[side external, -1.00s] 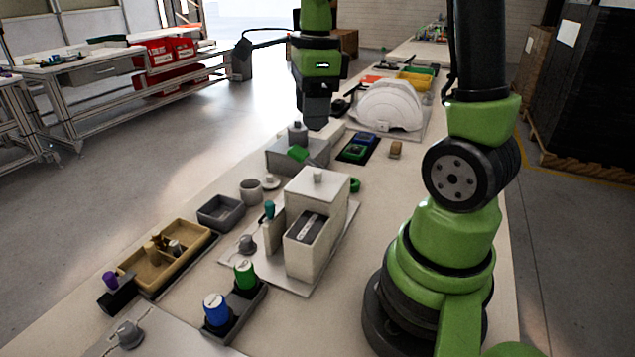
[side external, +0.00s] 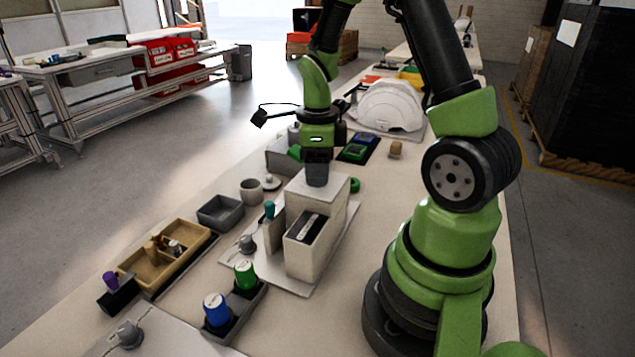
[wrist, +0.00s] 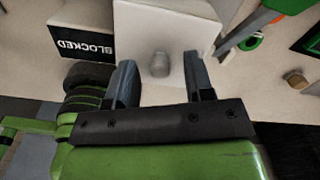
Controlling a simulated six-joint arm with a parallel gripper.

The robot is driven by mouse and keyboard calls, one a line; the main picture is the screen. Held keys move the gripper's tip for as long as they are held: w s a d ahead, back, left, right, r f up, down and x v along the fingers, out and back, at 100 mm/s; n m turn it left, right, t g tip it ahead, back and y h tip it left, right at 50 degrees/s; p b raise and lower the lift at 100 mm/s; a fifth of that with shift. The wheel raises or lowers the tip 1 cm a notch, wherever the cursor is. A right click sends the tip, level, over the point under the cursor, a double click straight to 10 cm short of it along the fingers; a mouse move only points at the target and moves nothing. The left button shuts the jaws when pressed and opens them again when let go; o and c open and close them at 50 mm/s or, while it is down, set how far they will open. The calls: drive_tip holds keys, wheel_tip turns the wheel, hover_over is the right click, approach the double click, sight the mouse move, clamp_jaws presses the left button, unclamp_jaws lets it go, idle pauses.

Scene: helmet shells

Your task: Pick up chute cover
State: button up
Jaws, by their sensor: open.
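The chute cover looks to be the pale lid (side external: 338,187) with a small knob on top of the tall white box (side external: 325,250). In the wrist view the lid (wrist: 190,22) lies below my gripper, and its grey knob (wrist: 159,66) shows between the fingers. My gripper (side external: 317,172) points down over the lid in the side view and hides the knob there. In the wrist view my gripper (wrist: 161,72) is open, one finger on each side of the knob, with gaps to both. Whether the fingertips reach down to knob height I cannot tell.
A lower box labelled BLOCKED (wrist: 84,44) adjoins the tall box. A grey block (side external: 283,157) with a green part stands behind. A white helmet shell (side external: 390,106) sits farther back. Blue (side external: 216,309) and green (side external: 245,274) knobs and a tan tray (side external: 143,265) are in front.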

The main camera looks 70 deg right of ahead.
drive_tip(key=shift+f, duration=0.2)
clamp_jaws()
drive_tip(key=shift+r, duration=0.2)
